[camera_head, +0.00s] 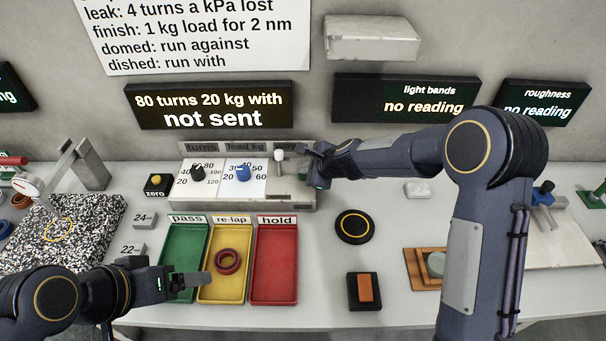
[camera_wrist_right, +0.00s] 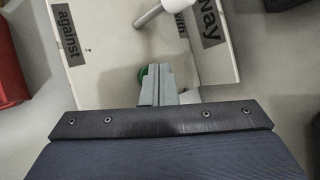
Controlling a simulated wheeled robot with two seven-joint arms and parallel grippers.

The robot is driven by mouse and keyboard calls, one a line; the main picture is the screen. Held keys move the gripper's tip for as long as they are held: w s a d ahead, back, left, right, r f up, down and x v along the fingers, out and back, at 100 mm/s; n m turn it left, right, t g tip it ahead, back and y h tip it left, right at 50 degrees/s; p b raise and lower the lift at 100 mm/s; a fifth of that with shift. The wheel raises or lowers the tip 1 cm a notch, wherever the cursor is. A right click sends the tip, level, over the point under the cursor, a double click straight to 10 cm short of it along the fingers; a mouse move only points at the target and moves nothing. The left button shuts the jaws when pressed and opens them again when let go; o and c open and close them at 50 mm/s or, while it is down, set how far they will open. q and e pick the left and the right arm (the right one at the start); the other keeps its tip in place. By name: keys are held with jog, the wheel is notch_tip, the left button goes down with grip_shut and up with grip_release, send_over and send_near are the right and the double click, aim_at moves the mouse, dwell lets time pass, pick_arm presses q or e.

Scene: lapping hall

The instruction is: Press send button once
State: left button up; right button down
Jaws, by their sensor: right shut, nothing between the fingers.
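A control box (camera_head: 250,196) stands against the wall with a black knob (camera_head: 198,173), a blue knob (camera_head: 243,173) and a white-tipped lever (camera_head: 279,156). My right gripper (camera_head: 312,165) is shut and empty at the box's right end. A green button, likely the send button (camera_wrist_right: 143,74), shows partly in the right wrist view, beside and behind the shut fingertips (camera_wrist_right: 156,82). They hide much of it, and I cannot tell whether they touch it. The display (camera_head: 210,106) reads "not sent". My left gripper (camera_head: 190,284) hangs low over the front of the trays; its jaw opening is unclear.
Green (camera_head: 186,262), yellow (camera_head: 208,290) and red (camera_head: 274,262) trays stand in front of the box, with a red ring (camera_head: 228,262) in the yellow one. A black disc (camera_head: 354,227) and an orange block (camera_head: 365,288) lie to their right. Two other displays read "no reading".

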jog(key=shift+f, duration=0.25)
jog(key=shift+r, duration=0.15)
jog(key=shift+r+p, duration=0.8)
notch_tip(320, 180, up, 5)
jog(key=p, duration=0.5)
jog(key=shift+r, duration=0.1)
dwell(0.7)
